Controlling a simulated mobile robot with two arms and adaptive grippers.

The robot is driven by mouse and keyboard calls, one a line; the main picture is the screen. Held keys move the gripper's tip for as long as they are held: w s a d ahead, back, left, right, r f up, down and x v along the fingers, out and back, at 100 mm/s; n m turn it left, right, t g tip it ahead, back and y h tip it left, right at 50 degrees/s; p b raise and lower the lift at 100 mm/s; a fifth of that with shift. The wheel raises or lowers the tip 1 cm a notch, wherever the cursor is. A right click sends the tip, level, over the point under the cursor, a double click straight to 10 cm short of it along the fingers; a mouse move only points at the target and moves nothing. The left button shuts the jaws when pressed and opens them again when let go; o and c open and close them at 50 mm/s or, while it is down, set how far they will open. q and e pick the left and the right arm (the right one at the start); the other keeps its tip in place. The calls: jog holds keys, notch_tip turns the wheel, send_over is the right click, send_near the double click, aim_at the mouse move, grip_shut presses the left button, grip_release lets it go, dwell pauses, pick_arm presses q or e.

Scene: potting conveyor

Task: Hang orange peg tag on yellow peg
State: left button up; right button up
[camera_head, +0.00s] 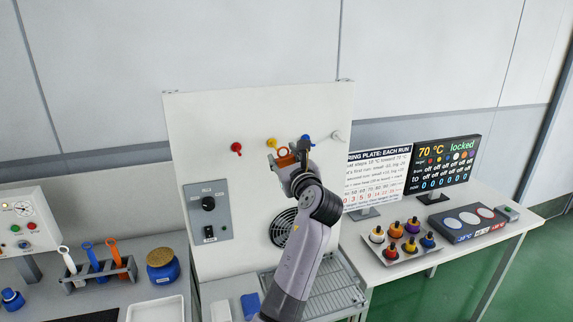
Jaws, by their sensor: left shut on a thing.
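The yellow peg (271,143) sticks out of the upright white panel (220,115), between a red peg (236,148) and a blue peg (307,140). The orange peg tag (285,157) is in my left gripper (287,164), just below and right of the yellow peg in the picture. My left gripper is shut on the tag. I cannot tell whether the tag touches or surrounds the yellow peg. The gripper hides part of the tag. My right gripper is not in view.
A white peg (337,135) is at the panel's right. A control box (207,211) and a round fan grille (281,228) sit lower on the panel. A tray of capped bottles (404,250) stands right. A tool rack (98,277) and blue jar (163,267) stand left.

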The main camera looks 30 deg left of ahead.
aim_at(277, 149)
pick_arm(q)
jog(key=shift+f+b+x, duration=0.2)
jog(key=shift+b+x, duration=0.8)
jog(key=shift+x, duration=0.55)
jog(key=shift+b+x, duration=0.65)
jog(key=shift+x, duration=0.25)
jog(key=shift+c, duration=0.3)
jog(key=shift+w+a+r, duration=0.1)
jog(key=shift+a+r, duration=0.1)
jog(key=shift+a, duration=0.1)
jog(key=shift+c, duration=0.2)
jog(key=shift+w+a+f+p, duration=0.2)
jog(key=shift+w+f+p, duration=0.25)
jog(key=shift+p, duration=0.35)
jog(key=shift+a+f, duration=0.1)
jog(key=shift+f, duration=0.15)
jog(key=o, duration=1.2)
jog(key=shift+o, duration=0.2)
